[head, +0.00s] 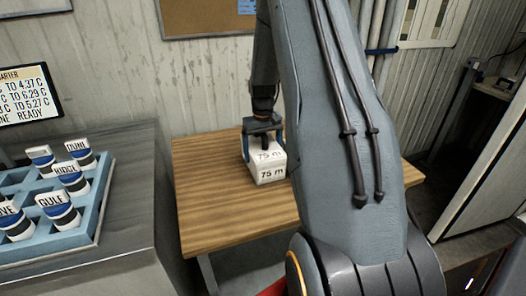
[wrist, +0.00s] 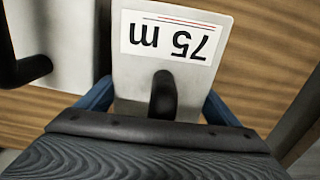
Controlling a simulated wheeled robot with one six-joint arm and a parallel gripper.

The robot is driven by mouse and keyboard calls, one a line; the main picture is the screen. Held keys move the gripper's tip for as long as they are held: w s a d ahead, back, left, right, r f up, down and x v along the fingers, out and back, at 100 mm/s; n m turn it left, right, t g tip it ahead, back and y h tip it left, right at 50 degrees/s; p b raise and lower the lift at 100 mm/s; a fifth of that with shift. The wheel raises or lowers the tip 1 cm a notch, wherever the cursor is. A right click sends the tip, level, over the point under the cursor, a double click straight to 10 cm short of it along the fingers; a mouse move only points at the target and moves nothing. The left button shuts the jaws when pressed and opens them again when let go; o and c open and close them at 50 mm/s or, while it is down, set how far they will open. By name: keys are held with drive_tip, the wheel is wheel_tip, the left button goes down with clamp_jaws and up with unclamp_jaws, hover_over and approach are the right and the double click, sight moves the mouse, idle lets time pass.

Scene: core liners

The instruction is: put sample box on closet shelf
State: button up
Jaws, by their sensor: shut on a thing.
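The sample box (head: 269,172) is white with a "75 m" label on its top and on its front. It is at the wooden table, and I cannot tell whether it rests on the top or is just off it. My gripper (head: 263,141) points down from above and is shut on this box, one blue finger on each side. In the wrist view the box (wrist: 135,75) sits between the blue fingers, with its label and a dark handle showing. The closet shelf cannot be made out for certain.
The wooden table (head: 205,195) is bare left of the box. A second pale box (wrist: 55,50) with a dark handle stands close by in the wrist view. A blue rack (head: 85,225) of labelled jars is at left. A grey panel (head: 488,165) stands at right.

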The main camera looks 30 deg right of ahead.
drive_tip(key=o, duration=1.4)
drive_tip(key=shift+f, duration=0.1)
drive_tip(key=shift+o, duration=1.2)
